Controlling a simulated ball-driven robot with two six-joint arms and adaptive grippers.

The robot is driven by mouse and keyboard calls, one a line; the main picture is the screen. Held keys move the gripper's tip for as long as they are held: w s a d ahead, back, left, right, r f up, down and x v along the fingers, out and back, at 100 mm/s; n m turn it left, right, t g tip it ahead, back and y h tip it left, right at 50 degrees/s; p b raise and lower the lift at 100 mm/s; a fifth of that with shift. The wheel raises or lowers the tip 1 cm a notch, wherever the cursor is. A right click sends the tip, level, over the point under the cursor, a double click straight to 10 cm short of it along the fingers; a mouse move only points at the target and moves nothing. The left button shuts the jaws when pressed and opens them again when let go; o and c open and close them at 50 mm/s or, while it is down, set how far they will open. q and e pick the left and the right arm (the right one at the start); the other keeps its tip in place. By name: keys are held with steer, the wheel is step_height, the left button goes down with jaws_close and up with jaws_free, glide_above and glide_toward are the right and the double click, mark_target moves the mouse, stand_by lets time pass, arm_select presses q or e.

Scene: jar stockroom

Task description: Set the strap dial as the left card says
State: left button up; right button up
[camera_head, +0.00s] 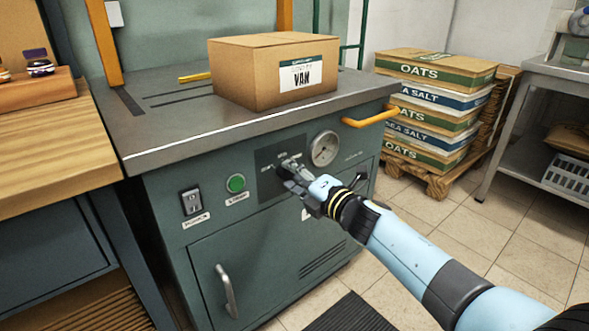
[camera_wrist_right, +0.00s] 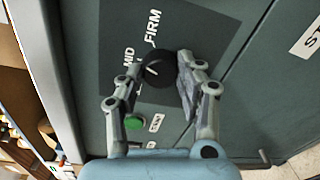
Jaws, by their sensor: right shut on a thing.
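The strap dial (camera_wrist_right: 154,70) is a black round knob on a dark panel (camera_head: 265,182) on the front of the grey-green machine. The wrist view shows the words MID and FIRM beside it, and a short white mark on its face toward them; the exact setting is hard to tell. My right gripper (camera_head: 287,174) is at the dial, with its fingers on either side of the knob in the wrist view (camera_wrist_right: 160,72), shut on it. The gripper hides part of the dial in the head view. I cannot make out a left card. My left gripper is not in view.
A cardboard box (camera_head: 232,76) labelled VAN sits on the machine top. A green button (camera_head: 236,183), a black switch (camera_head: 191,202), a gauge (camera_head: 324,148) and an orange handle (camera_head: 371,117) are on or near the front. Stacked sacks (camera_head: 436,72) stand on a pallet at right.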

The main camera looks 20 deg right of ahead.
steer(key=m+p, duration=0.2)
steer(key=m, duration=0.4)
steer(key=shift+d+f+p, duration=0.1)
steer(key=shift+p, duration=0.2)
steer(key=shift+m, duration=0.6)
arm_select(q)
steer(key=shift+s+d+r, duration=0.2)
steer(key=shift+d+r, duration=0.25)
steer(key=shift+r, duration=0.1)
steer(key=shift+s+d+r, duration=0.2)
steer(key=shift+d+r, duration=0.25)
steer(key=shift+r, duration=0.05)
arm_select(e)
steer(key=shift+f, duration=0.1)
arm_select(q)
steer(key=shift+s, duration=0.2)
